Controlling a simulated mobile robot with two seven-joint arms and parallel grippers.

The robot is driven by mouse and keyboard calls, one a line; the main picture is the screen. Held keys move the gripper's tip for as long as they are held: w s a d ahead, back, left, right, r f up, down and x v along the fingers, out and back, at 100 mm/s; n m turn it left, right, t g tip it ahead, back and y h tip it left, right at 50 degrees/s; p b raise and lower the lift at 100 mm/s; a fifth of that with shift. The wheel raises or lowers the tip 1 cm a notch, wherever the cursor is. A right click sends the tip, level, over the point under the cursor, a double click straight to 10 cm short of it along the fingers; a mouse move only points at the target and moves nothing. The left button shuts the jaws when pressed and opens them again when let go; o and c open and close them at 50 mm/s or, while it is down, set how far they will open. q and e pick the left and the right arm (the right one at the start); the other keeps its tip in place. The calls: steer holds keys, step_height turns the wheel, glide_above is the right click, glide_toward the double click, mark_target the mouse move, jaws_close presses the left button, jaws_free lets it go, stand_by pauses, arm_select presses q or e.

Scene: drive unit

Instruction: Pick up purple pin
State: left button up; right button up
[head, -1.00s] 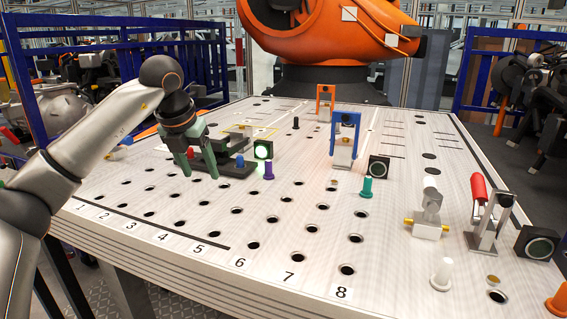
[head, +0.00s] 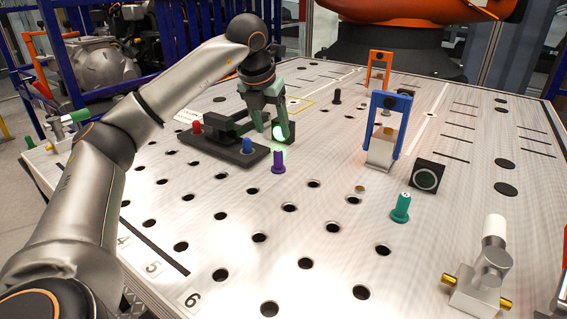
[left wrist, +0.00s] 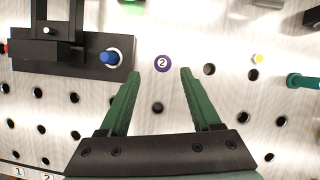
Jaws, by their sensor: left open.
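The purple pin (head: 278,161) stands upright on the perforated table, just right of the black fixture with the blue pin. In the left wrist view the purple pin (left wrist: 163,63) shows from above as a round purple top marked 2, between and just beyond the fingertips. My left gripper (head: 273,138) has green fingers, is open and empty, and hangs above and behind the pin in the head view. In the left wrist view its two fingers (left wrist: 160,72) are spread wide with the pin centred between their tips. My right gripper is not in view.
The black fixture (head: 205,150) holds a blue pin (head: 247,145) and a red pin (head: 196,127). A lit green button box (head: 287,137) is behind the purple pin. A teal pin (head: 401,207) and a blue-framed clamp (head: 390,125) stand to the right. Free perforated table lies in front.

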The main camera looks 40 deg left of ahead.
mark_target(277, 151)
arm_select(q)
steer(key=x, duration=0.4)
steer(key=shift+f, duration=0.4)
steer(key=shift+s+d+x, duration=0.1)
steer(key=shift+s+x, duration=0.05)
steer(key=shift+x, duration=0.75)
steer(key=shift+s+d+x, duration=0.1)
steer(key=shift+x, duration=0.75)
steer(key=shift+s+d+x, duration=0.1)
steer(key=shift+s+x, duration=0.05)
steer(key=shift+x, duration=0.75)
steer(key=shift+f, duration=0.1)
jaws_close()
